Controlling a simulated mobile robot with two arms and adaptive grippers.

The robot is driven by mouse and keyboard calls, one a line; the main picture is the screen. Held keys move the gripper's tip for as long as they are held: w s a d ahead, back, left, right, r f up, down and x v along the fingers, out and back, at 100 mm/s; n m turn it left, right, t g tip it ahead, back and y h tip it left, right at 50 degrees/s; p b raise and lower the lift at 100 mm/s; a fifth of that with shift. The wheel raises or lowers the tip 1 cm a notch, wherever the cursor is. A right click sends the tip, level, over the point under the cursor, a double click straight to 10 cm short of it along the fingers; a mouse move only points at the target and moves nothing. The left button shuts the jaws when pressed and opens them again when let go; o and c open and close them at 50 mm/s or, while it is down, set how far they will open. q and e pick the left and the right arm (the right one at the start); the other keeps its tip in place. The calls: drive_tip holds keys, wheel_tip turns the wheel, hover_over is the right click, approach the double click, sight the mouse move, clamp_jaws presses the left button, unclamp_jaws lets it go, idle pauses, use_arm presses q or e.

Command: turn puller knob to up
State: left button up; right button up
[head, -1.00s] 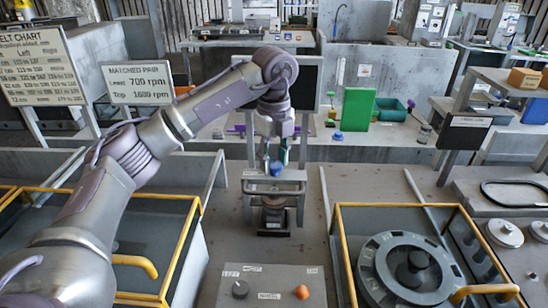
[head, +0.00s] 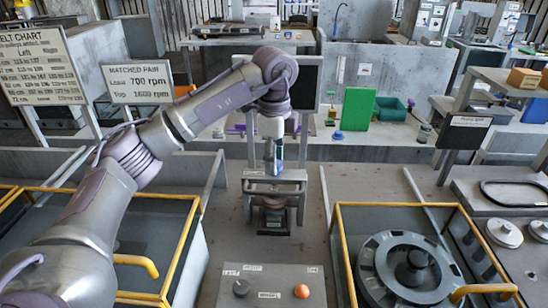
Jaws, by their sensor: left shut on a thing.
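The puller (head: 289,187) is a grey metal frame standing in the middle of the floor area, over a dark round part (head: 274,203) low inside it. My left arm reaches in from the left, and my left gripper (head: 273,168) points straight down at the top of the puller. It is shut on the puller knob, which its near finger and teal pad hide almost fully, so I cannot read the knob's position. My right gripper is not in view.
A grey control panel (head: 272,276) with a dark knob (head: 240,288) and an orange knob (head: 302,291) stands in front. Yellow-railed bins (head: 190,235) flank the puller, the right one (head: 345,235) holding a large grey wheel (head: 410,268). A green board (head: 358,110) stands behind.

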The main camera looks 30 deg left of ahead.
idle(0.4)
use_arm(q)
drive_tip(key=o, duration=1.1)
drive_tip(key=shift+o, duration=0.2)
wheel_tip(320, 180, up, 12)
